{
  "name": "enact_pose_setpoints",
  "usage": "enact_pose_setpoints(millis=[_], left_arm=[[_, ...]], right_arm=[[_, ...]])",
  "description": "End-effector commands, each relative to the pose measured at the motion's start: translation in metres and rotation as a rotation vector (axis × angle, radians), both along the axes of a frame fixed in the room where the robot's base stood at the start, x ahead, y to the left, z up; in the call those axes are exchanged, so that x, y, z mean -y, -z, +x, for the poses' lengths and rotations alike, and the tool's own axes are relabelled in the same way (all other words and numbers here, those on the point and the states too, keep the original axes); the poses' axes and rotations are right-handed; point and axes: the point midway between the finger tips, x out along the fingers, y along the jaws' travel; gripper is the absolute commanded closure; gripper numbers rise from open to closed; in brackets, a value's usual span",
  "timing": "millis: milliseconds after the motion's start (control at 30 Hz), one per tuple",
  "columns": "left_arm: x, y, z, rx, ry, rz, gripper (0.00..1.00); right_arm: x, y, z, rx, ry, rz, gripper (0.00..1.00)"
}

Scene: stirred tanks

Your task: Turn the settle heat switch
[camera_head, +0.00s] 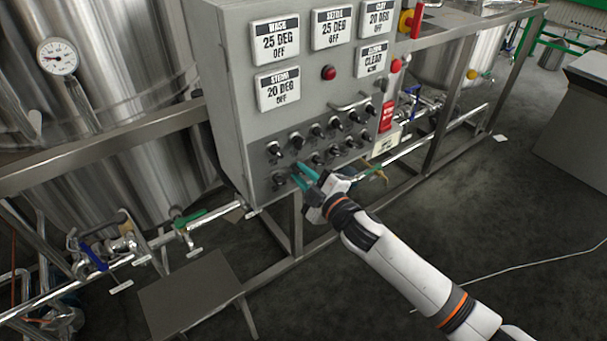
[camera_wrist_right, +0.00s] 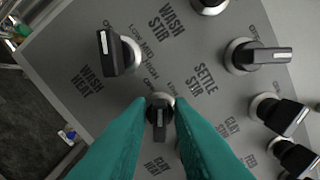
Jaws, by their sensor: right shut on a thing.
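The settle heat switch (camera_wrist_right: 160,132) is a black rotary knob with a pale pointer mark, between my right gripper's fingertips in the wrist view. My right gripper (camera_wrist_right: 160,104) has teal fingers shut on this knob, one on each side. In the head view the right gripper (camera_head: 297,173) reaches the lower left of the grey control panel (camera_head: 232,75), and its fingers hide the gripped knob. My left gripper is not in view.
Close by are the wash heat knob (camera_wrist_right: 120,52), the settle stir knob (camera_wrist_right: 258,55) and several more knobs. A metal handle (camera_head: 350,103) and red stop box (camera_head: 387,116) sit to the right. Steel tanks and pipes stand around; the floor (camera_head: 480,230) at right is mostly clear.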

Motion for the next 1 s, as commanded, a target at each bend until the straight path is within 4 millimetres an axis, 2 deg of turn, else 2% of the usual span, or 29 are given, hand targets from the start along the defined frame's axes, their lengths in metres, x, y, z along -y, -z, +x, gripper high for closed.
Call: enact_pose_setpoints(millis=[500, 1000], left_arm=[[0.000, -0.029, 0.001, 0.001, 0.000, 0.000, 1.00], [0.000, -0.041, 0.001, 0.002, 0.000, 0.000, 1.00]], right_arm=[[0.001, -0.003, 0.000, -0.230, 0.001, 0.311, 1.00], [0.002, -0.001, 0.001, -0.364, 0.002, 0.497, 1.00]])
